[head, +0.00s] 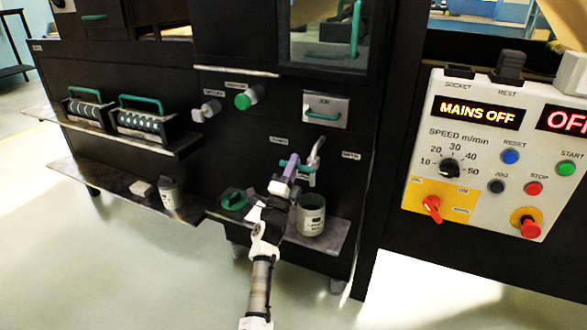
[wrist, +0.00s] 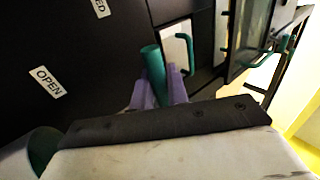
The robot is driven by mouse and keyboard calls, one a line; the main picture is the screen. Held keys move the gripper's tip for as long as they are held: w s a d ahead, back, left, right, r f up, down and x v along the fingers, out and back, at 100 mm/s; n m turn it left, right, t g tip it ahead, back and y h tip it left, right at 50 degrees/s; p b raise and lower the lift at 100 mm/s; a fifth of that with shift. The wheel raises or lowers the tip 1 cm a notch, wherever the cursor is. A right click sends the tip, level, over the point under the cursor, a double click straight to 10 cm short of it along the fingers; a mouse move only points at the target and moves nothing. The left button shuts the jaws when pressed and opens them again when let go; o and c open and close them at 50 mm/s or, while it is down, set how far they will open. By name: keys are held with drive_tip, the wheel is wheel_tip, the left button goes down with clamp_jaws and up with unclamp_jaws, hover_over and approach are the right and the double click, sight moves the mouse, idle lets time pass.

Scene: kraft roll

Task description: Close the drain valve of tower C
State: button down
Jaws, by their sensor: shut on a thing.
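The drain valve shows in the head view as a pale bent pipe (head: 318,150) with a green lever (head: 308,168) on the dark cabinet front. My gripper (head: 291,166), with purple fingertips, reaches up to it from below and is shut on the lever. In the wrist view the green lever (wrist: 153,68) stands up between the purple fingers (wrist: 160,95). A label reading OPEN (wrist: 48,82) is at left, and another label ending in ED (wrist: 101,7) is at the top. The valve's body is hidden in the wrist view.
An open can (head: 311,217) stands on the low shelf below the valve, right of my gripper. A green-topped thing (head: 233,201) lies left of it. A panel with a green handle (head: 323,115) is above. A control box (head: 495,155) reading MAINS OFF is at right.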

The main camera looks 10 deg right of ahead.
idle(0.3)
drive_tip(key=c, duration=1.4)
unclamp_jaws()
